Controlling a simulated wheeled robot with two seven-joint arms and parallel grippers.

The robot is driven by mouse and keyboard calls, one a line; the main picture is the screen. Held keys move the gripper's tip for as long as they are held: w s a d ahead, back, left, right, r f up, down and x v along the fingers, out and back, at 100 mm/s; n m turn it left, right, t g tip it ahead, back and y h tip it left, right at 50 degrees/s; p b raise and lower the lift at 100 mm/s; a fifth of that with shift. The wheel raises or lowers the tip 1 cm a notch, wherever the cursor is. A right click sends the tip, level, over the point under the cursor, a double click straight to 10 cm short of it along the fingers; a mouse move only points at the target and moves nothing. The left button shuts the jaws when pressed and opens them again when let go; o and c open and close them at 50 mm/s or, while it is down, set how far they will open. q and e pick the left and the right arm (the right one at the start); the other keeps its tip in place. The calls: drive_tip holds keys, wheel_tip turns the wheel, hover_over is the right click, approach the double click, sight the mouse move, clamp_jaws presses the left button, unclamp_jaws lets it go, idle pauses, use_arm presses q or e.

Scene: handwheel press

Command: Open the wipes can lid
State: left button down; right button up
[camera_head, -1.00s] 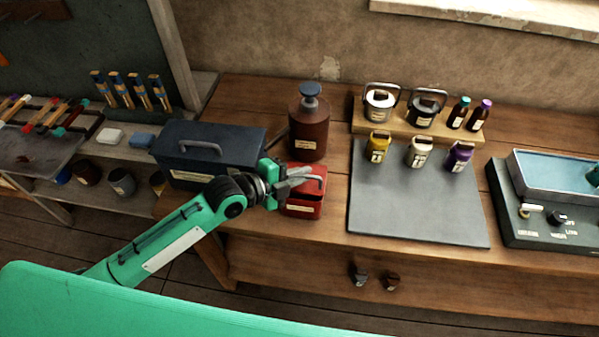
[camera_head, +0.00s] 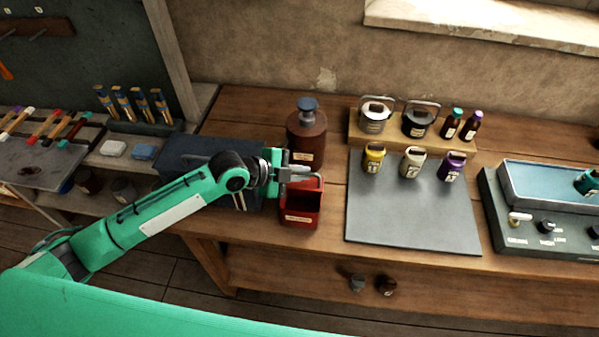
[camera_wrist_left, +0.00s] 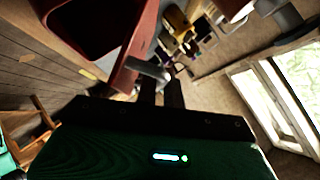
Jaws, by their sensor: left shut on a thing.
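The wipes can is a red box (camera_head: 299,219) with a pale label, on the bench left of the grey mat. Its lid (camera_head: 308,183) is tilted up at the back, and the dark inside shows from above. My left gripper (camera_head: 292,174) is at the raised lid, shut on its grey handle. In the left wrist view the red can (camera_wrist_left: 92,58) with its dark opening fills the upper left, and the grey handle (camera_wrist_left: 146,69) sits at the fingers (camera_wrist_left: 160,88). The exact grip is partly hidden. My right gripper is not in view.
A brown pump bottle (camera_head: 306,138) stands just behind the can. A dark blue toolbox (camera_head: 190,160) is close on the left, partly behind my arm. The grey mat (camera_head: 410,215) to the right has free room, with several small jars along its back.

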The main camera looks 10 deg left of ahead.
use_arm(q)
drive_tip(key=c, duration=1.8)
unclamp_jaws()
drive_tip(key=shift+s+a+r+b, duration=0.2)
drive_tip(key=shift+s+a+b, duration=0.1)
drive_tip(key=shift+a, duration=0.1)
drive_tip(key=b+v, duration=0.4)
drive_tip(key=v, duration=0.8)
drive_tip(key=shift+s+a+r, duration=0.15)
drive_tip(key=shift+a+r, duration=0.05)
drive_tip(key=shift+a, duration=0.05)
